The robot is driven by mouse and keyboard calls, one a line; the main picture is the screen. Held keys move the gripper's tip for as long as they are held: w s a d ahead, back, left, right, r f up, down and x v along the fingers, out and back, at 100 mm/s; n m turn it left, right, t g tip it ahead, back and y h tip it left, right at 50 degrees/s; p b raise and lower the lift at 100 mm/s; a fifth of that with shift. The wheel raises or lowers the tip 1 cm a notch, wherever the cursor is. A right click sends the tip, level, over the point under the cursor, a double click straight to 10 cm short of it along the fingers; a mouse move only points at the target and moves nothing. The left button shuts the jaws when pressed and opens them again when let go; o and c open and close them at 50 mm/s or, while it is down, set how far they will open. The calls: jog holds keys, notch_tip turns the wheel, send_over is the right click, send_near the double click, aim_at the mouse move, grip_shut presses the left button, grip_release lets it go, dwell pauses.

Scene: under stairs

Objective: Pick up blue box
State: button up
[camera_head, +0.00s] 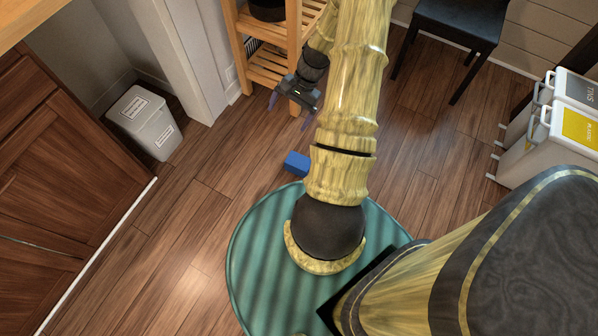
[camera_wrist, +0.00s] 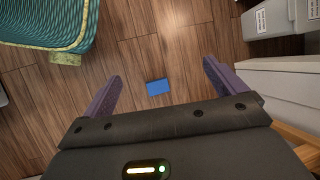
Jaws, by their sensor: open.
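A small blue box (camera_head: 296,163) lies on the wooden floor, just beyond the teal edge of my base. My arm partly crosses in front of its right side in the head view. My gripper (camera_head: 289,112) is up in the air beyond the box, beside the wooden shelf, with its two purple fingers apart and nothing between them. In the wrist view the blue box (camera_wrist: 157,87) shows on the floor between the spread fingers of my gripper (camera_wrist: 162,71), some way below and not touched.
A grey bin (camera_head: 145,122) stands left by brown cabinets (camera_head: 62,165). A wooden shelf (camera_head: 268,68) and a black chair (camera_head: 455,25) stand at the back. White bins (camera_head: 560,140) are at the right. The floor around the box is clear.

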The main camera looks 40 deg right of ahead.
jog(key=s+d+f+m+t+b, duration=0.3)
jog(key=f+b, duration=0.5)
jog(key=f, duration=0.8)
jog(key=s+d+f+m+t+b, duration=0.3)
jog(key=d+f+m+t+b, duration=0.2)
jog(key=f, duration=1)
jog(key=s+d+f+m+t+b, duration=0.4)
jog(key=d+f+m+b, duration=0.4)
jog(key=f, duration=0.8)
jog(key=m+t+b, duration=0.1)
jog(key=m+b, duration=0.1)
jog(key=shift+f+b, duration=0.35)
jog(key=b, duration=0.6)
send_near(299, 165)
jog(key=w+f, duration=0.1)
jog(key=w, duration=0.1)
jog(key=w+f, duration=0.2)
jog(key=shift+d, duration=0.2)
jog(key=shift+w+p, duration=0.25)
jog(key=shift+p, duration=0.05)
jog(key=shift+a, duration=0.1)
